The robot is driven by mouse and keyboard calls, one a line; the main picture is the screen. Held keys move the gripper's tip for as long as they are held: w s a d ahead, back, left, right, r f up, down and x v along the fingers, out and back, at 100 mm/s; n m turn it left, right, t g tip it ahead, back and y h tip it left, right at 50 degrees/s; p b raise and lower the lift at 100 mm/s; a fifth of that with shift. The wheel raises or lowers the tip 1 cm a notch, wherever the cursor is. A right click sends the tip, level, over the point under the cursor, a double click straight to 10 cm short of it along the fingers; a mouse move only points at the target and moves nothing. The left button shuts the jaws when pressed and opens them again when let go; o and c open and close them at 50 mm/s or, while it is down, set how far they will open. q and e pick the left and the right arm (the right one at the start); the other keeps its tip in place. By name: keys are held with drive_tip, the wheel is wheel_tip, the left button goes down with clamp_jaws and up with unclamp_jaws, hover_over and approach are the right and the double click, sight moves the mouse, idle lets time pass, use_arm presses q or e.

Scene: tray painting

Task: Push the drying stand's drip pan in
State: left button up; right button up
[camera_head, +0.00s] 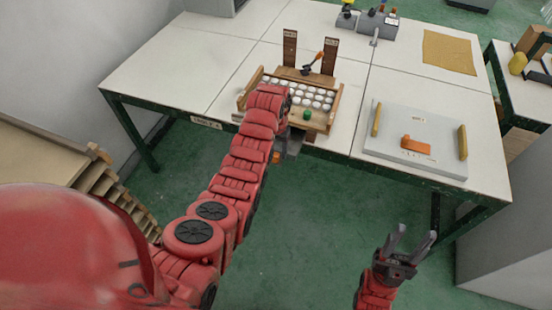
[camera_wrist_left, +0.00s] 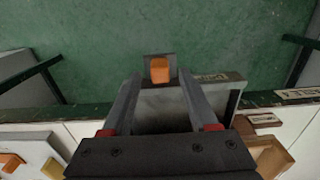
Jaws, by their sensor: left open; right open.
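The drying stand (camera_head: 337,106) is a wooden rack with rows of white round pieces at the table's front edge. The grey drip pan (camera_wrist_left: 222,97) sticks out past that edge over the floor, and its orange knob (camera_wrist_left: 160,70) shows at its outer end. The knob also shows in the head view (camera_head: 276,157), below my left forearm. My left gripper (camera_wrist_left: 160,78) is open, with one finger on each side of the knob; contact cannot be told. In the head view my arm largely hides it. My right gripper (camera_head: 414,234) is open and empty over the floor, right of centre.
A white tray or board (camera_head: 390,150) with wooden side handles and an orange block (camera_head: 415,145) lies right of the stand. A grey tool holder (camera_head: 376,24) and a tan cloth (camera_head: 449,52) are at the back. The table's left part is clear.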

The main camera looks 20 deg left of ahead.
use_arm(q)
drive_tip(key=shift+f, duration=1.25)
clamp_jaws()
idle(0.6)
